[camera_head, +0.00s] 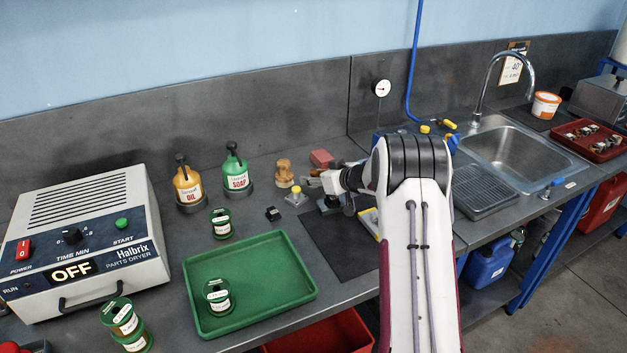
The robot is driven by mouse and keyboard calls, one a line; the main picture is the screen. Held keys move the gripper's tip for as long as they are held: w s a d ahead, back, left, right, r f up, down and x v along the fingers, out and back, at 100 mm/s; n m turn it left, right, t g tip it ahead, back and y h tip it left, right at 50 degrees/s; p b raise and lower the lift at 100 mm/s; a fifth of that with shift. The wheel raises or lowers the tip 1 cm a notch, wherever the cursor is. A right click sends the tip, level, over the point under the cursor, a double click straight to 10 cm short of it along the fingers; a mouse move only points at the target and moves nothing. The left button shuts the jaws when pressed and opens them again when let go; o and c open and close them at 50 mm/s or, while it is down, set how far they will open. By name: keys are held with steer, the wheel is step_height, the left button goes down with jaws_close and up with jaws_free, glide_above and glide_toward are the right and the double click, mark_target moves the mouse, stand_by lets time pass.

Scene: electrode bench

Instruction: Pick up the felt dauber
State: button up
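My gripper (326,190) is over the back of the bench, beside the dark mat, pointing left. It is small and partly hidden by my own wrist, so I cannot tell whether its fingers are open or shut. A tan, wooden-looking piece with a rounded top (284,173) stands upright to the left of my gripper, apart from it; it may be the felt dauber, but I cannot be sure. A small brownish piece (313,177) shows right by the gripper's tip; its shape and any contact are unclear.
A yellow-topped piece (296,196), a small black block (273,213) and a reddish block (321,158) are close by. Oil (187,185) and soap (236,172) bottles stand left. A green tray (250,318) lies in front, left of the dark mat (345,250). A parts dryer (85,240) is far left.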

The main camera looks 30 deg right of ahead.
steer(key=shift+w+f, duration=0.15)
steer(key=shift+w, duration=0.15)
stand_by(0.4)
steer(key=shift+a, duration=0.1)
jaws_close()
